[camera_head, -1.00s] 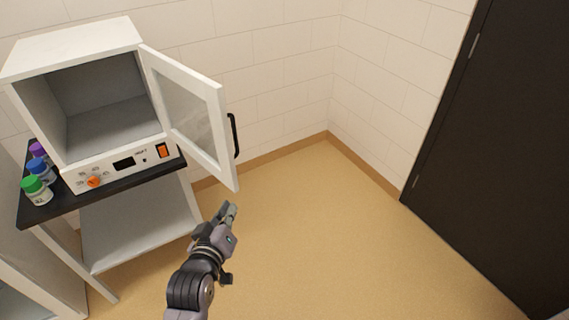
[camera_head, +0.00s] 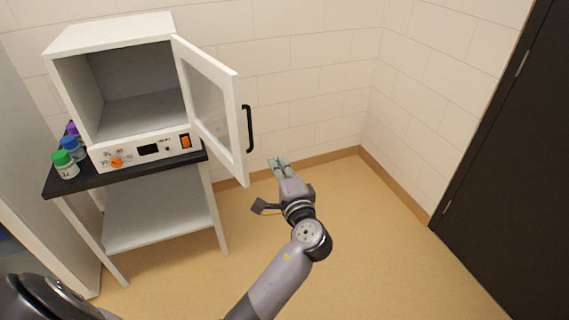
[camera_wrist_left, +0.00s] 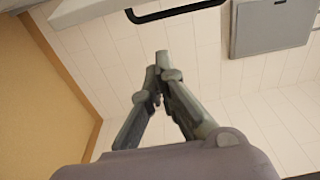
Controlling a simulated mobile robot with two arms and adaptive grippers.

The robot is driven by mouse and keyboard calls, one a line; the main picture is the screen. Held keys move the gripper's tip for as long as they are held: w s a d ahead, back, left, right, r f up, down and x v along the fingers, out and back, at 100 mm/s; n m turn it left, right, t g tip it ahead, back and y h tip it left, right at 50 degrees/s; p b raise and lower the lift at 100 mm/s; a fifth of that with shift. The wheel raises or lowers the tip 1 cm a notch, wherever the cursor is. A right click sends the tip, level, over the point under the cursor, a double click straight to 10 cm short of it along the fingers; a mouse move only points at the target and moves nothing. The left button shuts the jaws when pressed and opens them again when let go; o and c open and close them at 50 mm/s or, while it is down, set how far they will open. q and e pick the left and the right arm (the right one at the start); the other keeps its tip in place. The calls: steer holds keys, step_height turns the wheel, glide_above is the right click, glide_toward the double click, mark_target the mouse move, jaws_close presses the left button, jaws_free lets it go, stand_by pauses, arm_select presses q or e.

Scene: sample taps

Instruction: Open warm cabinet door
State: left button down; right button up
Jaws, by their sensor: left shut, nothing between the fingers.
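The warm cabinet (camera_head: 110,95) is a white box on a small stand. Its door (camera_head: 213,110), white with a glass pane, stands open, swung out to the right, and the empty-looking inside shows. The black door handle (camera_head: 248,128) is on the door's outer face. My left gripper (camera_head: 278,162) is shut and empty, to the right of the door and below the handle in the head view, apart from both. In the left wrist view the gripper (camera_wrist_left: 155,75) points toward the handle (camera_wrist_left: 175,12) at the top edge. My right gripper is not seen.
The stand has a black top (camera_head: 125,178) and a white lower shelf (camera_head: 155,222). Several capped bottles (camera_head: 65,164) stand at its left end. A dark door (camera_head: 500,150) is on the right. The floor (camera_head: 380,240) between is clear.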

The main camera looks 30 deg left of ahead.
arm_select(q)
steer(key=a+p, duration=0.1)
steer(key=a, duration=0.1)
steer(key=w+a+p, duration=0.1)
steer(key=a, duration=0.2)
steer(key=w+a+p, duration=0.1)
steer(key=a+p, duration=0.1)
steer(key=shift+a+r, duration=0.1)
steer(key=shift+a, duration=0.15)
steer(key=shift+w, duration=0.1)
